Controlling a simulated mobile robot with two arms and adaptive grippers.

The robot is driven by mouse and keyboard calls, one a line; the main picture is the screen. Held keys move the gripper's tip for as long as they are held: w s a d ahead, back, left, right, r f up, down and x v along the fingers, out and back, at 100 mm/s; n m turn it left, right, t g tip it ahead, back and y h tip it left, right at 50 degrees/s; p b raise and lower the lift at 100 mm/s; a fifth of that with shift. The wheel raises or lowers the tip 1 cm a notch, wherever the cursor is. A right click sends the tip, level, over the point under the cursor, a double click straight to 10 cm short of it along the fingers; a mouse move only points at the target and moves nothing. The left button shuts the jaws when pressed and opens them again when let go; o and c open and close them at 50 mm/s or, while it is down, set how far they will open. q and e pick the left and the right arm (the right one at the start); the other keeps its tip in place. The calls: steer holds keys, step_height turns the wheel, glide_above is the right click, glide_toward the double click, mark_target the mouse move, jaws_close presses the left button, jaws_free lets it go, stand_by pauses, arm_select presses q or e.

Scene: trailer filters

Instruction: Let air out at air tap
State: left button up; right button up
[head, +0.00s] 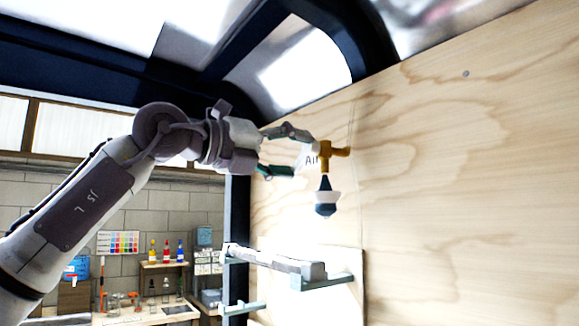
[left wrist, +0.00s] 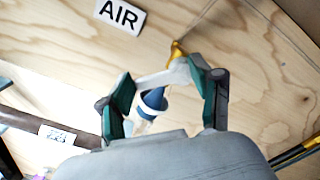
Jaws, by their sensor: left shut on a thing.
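The air tap (head: 326,151) is orange-yellow and stands out from the plywood wall. A dark blue and white nozzle (head: 326,197) hangs below it. In the left wrist view the yellow part of the tap (left wrist: 177,50) is just beyond the fingertips, and the blue and white nozzle (left wrist: 152,103) shows between the fingers. My left gripper (head: 305,156) reaches the tap from the left and is shut on it; the exact contact is partly hidden. My right gripper is not in view.
The plywood wall (head: 460,170) fills the right side. A bracketed rack (head: 275,262) juts out below the tap. In the left wrist view a dark bar with a white tag (left wrist: 57,136) lies at the left. A workbench (head: 145,316) with bottles stands farther back.

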arm_select(q)
steer(key=n+b, duration=0.2)
steer(key=n, duration=0.1)
steer(key=n+b, duration=0.1)
steer(key=shift+s+d+f, duration=0.1)
steer(key=shift+s+f, duration=0.15)
steer(key=shift+f, duration=0.15)
steer(key=shift+s+d+n+b, duration=0.15)
steer(key=shift+n+b, duration=0.6)
steer(key=shift+n, duration=0.85)
steer(key=o, duration=1.1)
steer(key=shift+f, duration=0.1)
steer(key=shift+o, duration=0.2)
steer(key=v, duration=1.2)
